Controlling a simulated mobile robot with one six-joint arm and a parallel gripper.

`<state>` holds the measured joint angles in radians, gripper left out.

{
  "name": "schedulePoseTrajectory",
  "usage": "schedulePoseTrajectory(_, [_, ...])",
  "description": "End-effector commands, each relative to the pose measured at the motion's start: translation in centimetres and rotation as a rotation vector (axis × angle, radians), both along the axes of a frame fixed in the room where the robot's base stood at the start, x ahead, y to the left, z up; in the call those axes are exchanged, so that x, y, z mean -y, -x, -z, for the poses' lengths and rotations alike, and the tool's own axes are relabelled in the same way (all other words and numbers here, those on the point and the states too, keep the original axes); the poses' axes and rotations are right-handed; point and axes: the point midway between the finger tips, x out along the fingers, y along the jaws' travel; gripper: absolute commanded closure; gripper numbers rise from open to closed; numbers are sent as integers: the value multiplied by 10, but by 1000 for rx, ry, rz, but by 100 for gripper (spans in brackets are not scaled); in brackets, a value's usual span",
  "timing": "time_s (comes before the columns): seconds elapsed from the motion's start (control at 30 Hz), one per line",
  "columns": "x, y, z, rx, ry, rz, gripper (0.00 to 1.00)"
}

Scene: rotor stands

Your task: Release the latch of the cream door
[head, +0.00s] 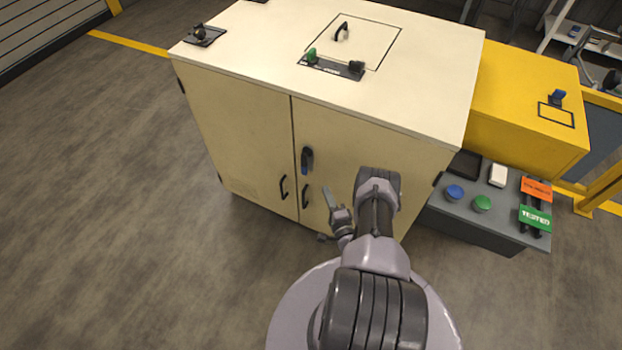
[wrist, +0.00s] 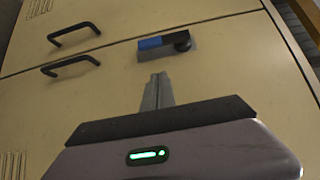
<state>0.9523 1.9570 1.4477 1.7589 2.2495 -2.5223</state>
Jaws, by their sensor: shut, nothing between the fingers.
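The cream door (head: 345,150) is the right one of two on the front of a cream cabinet, and it looks closed. Its latch (head: 307,160) is a dark upright fitting with a blue lower part, near the seam between the doors. In the wrist view the latch (wrist: 165,43) shows a blue lever beside a black round pivot on a grey plate. My gripper (head: 328,193) is shut and empty, in front of the door, below and right of the latch. In the wrist view the fingertips (wrist: 158,80) point toward the latch, apart from it.
Two black pull handles (head: 283,188) (head: 305,197) flank the door seam below the latch. A grey control box (head: 475,215) with blue and green buttons stands right of the cabinet, by a yellow cabinet (head: 510,100). The floor (head: 130,200) at left is clear.

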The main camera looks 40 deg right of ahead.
Motion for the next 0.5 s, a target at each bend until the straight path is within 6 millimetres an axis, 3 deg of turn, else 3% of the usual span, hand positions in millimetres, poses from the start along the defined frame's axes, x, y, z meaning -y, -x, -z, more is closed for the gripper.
schedulePoseTrajectory(0.27, [22,-56,4,2,2,-2,100])
schedulePoseTrajectory(0.5, [9,-87,2,2,-1,-2,100])
